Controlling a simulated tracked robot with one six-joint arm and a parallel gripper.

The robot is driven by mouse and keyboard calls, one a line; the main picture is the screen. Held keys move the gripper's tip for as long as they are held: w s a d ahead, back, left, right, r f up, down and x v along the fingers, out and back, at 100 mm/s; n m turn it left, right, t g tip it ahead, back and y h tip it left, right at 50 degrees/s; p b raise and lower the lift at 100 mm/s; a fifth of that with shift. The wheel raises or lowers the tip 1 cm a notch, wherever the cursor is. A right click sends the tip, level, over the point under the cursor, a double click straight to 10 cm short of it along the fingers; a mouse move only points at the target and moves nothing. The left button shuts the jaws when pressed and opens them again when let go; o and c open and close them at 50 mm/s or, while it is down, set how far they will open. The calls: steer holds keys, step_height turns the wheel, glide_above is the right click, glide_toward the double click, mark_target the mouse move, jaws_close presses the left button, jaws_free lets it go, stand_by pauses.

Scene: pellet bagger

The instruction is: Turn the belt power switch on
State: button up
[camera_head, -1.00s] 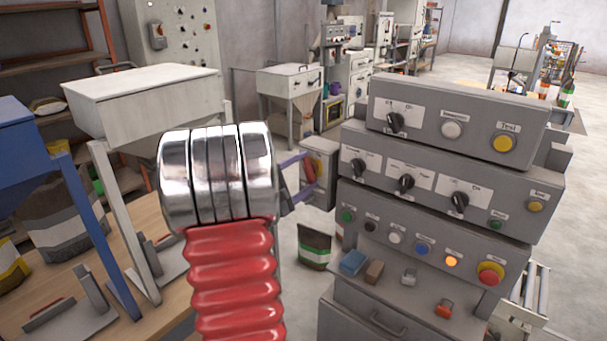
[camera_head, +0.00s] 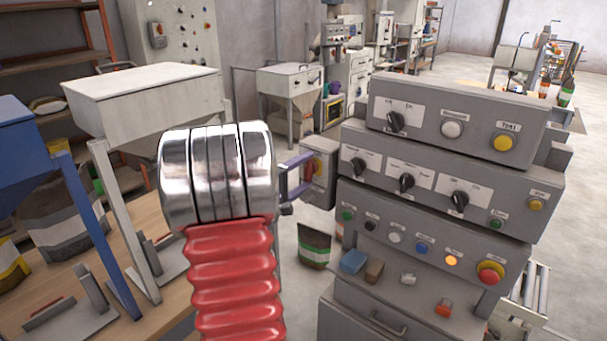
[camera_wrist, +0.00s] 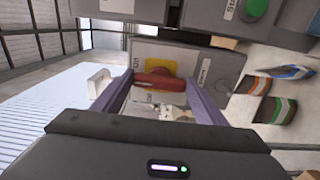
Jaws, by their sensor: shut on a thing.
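The switch box (camera_head: 318,180) is a small grey box left of the button panels in the head view, with part of its yellow plate showing. In the wrist view, the red handle (camera_wrist: 155,79) lies across the picture in front of the yellow plate (camera_wrist: 160,67). My gripper (camera_wrist: 156,80) has its two purple fingers at the handle's two ends and is shut on it. In the head view, my gripper (camera_head: 298,176) is at the box's left face, and its fingers mostly hide the handle. Small labels show near the plate; I cannot tell which the handle points to.
Grey panels (camera_head: 425,235) with knobs and buttons stand just right of the box. A dark bag with a green band (camera_head: 314,245) is on the floor below. A workbench (camera_head: 120,275) with hoppers fills the left. My red arm covers the centre foreground.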

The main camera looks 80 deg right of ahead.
steer(key=shift+f, duration=0.1)
steer(key=o, duration=1.1)
steer(key=shift+c, duration=0.2)
steer(key=v, duration=1.3)
steer(key=shift+w+a, duration=0.2)
steer(key=shift+a, duration=0.15)
